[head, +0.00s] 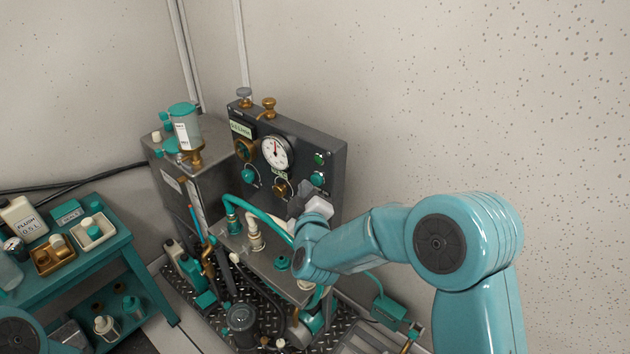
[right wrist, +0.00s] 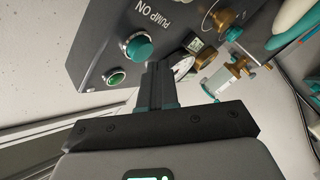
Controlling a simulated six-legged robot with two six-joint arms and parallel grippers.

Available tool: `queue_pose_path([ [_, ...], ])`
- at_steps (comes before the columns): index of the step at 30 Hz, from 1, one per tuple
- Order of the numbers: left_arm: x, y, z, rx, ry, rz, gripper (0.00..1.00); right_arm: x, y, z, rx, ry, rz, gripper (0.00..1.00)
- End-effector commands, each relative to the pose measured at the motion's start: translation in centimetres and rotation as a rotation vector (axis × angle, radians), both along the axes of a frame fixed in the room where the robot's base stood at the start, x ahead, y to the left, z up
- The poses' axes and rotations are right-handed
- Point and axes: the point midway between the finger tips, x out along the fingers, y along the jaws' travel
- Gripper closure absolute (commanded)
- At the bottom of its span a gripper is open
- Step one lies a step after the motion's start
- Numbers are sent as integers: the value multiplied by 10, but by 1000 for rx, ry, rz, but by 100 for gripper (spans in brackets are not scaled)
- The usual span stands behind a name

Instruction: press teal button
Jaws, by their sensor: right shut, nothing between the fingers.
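The teal button (head: 317,179) sits on the right side of the dark panel (head: 334,160), just below a small green lamp (head: 319,158). In the right wrist view the teal button (right wrist: 138,46) is a domed cap in a metal ring, beside the words "PUMP ON". My right gripper (head: 303,192) is in front of the panel, just below and left of the button. In the right wrist view its shut, empty fingers (right wrist: 158,68) point at the panel close to the button. I cannot tell whether they touch it. My left gripper is not in view.
A dial gauge (head: 275,152) and brass valves are on the same panel, left of the button. A teal cart (head: 100,255) with bottles is at the left. The wall side at right is clear.

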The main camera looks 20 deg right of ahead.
Motion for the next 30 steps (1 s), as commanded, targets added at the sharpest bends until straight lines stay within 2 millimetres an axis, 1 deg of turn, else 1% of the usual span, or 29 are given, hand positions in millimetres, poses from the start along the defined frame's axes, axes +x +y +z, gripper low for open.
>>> queue_pose_path([
  [6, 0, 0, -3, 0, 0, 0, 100, 4, -6, 0, 0, -1, -1, 100],
  [30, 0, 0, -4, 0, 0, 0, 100, 7, -11, 0, 0, -1, -1, 100],
])
